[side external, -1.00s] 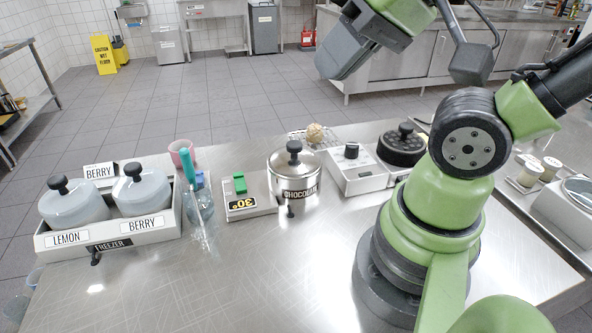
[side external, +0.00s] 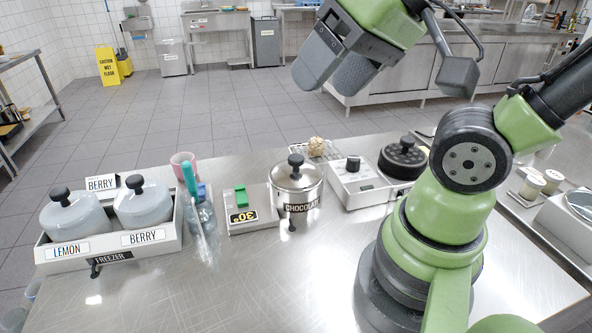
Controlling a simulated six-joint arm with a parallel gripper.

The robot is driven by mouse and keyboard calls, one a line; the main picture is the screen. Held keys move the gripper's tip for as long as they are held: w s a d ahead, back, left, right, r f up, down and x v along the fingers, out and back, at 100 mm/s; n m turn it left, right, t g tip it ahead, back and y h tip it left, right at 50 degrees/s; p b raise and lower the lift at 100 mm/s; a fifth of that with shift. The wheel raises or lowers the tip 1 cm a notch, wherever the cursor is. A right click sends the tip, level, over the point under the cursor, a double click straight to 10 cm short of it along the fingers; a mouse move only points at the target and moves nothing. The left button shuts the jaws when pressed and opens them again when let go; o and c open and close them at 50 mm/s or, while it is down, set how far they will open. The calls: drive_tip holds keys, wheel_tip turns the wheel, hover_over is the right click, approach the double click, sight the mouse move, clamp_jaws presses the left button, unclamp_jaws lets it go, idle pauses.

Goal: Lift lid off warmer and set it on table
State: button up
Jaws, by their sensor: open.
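A round silver pot labelled CHOCOLATE (side external: 297,200) stands on the steel table, probably the warmer. Its shiny lid (side external: 310,178) with a black knob (side external: 296,160) sits on top. My gripper (side external: 328,80) is high above and behind the pot in the side external view, at the top of the picture. Its two grey fingers are apart and nothing shows between them. It touches neither lid nor pot.
A white freezer box (side external: 150,248) with two lidded tubs stands at left. A utensil jar (side external: 201,215), a pink cup (side external: 184,165) and a scale (side external: 262,215) stand between. The table front (side external: 250,285) is clear.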

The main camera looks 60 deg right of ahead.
drive_tip(key=w+d+f+g+h, duration=0.2)
drive_tip(key=w+d+f, duration=0.15)
drive_tip(key=w, duration=0.25)
drive_tip(key=g, duration=0.4)
approach(296, 157)
drive_tip(key=shift+a+f, duration=0.25)
drive_tip(key=shift+f, duration=0.1)
wheel_tip(296, 157, down, 4)
drive_tip(key=shift+w+d+r, duration=0.15)
drive_tip(key=shift+w+r, duration=0.05)
drive_tip(key=shift+w+d+f, duration=0.1)
drive_tip(key=shift+w+f, duration=0.05)
drive_tip(key=shift+f, duration=1.4)
drive_tip(key=shift+w+d+f, duration=0.15)
drive_tip(key=shift+f, duration=1.45)
drive_tip(key=c, duration=1)
